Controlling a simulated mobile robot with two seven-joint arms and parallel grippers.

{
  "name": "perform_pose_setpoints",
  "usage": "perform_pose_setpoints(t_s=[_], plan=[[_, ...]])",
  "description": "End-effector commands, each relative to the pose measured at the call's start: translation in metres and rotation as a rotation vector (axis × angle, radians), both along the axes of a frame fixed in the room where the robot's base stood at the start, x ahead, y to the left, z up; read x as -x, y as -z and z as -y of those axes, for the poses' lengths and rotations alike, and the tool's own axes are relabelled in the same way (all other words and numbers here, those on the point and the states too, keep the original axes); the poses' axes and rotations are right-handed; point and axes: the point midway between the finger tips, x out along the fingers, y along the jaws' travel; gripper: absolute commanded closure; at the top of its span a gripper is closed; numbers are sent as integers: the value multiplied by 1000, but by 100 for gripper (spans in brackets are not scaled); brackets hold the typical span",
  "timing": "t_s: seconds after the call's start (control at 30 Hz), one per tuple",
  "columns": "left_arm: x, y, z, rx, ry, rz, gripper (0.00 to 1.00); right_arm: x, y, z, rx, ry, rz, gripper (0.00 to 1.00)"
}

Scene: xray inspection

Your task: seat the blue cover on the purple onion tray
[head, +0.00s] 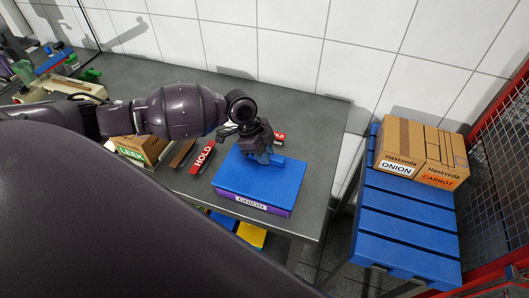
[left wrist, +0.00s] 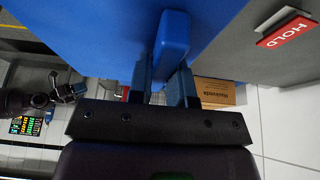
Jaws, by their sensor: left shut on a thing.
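The blue cover (head: 277,190) lies flat over the purple onion tray (head: 270,210) near the right end of the grey bench. Only a purple strip of the tray with its ONION label shows below the cover's front edge. The edges look lined up, but I cannot tell whether a small gap remains. My left gripper (head: 265,157) is shut on the cover's raised handle. In the left wrist view the blue handle (left wrist: 173,35) sits between the two fingers (left wrist: 162,80). My right gripper (left wrist: 72,90) seems to show small at the left of that view; its jaws are unclear.
A red HOLD sign (head: 202,157) and a leek box (head: 140,148) stand left of the tray. Onion (head: 398,145) and carrot (head: 440,160) cartons stand on a blue slatted stand (head: 405,225) at the right, across a gap.

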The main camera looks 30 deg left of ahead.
Motion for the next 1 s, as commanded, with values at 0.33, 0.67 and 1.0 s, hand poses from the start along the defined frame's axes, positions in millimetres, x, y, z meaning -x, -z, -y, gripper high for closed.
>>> perform_pose_setpoints(t_s=[0.33, 0.67, 1.0], plan=[[0, 7, 0, 0, 0, 0, 100, -8, -1, -1, 0, -5, 16, 71], [0, 14, 0, 0, 0, 0, 100, -8, -1, -1, 0, -4, 19, 71], [0, 13, 0, 0, 0, 0, 51, 0, 3, 0, 0, 0, 4, 71]])
